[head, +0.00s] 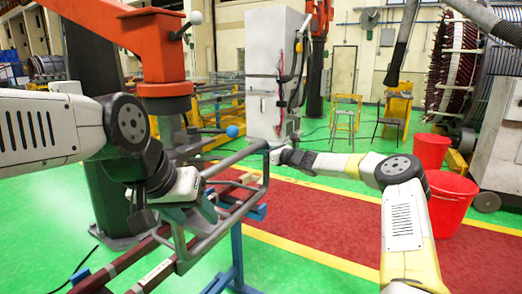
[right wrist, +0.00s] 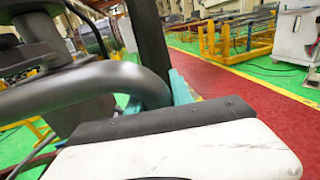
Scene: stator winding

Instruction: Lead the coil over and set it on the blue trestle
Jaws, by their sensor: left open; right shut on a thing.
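A grey tubular handle frame (head: 228,222) stands in front of the orange lifting arm. The long dark red coil (head: 125,268) runs from the lower left up behind this frame. Parts of the blue trestle (head: 237,255) show below and beside the coil; I cannot tell whether they touch. My right gripper (head: 275,156) is shut on the frame's far right corner. In the right wrist view the grey tube (right wrist: 85,85) passes at the teal finger. My left gripper (head: 183,212) is open at the near left side of the frame, its teal fingers close to the tubes.
The orange lifting arm (head: 130,35) and its dark column stand at the left. Two red bins (head: 450,205) stand at the right. Stools (head: 345,115) and a grey cabinet (head: 272,70) are farther back. The red walkway (head: 320,215) is clear.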

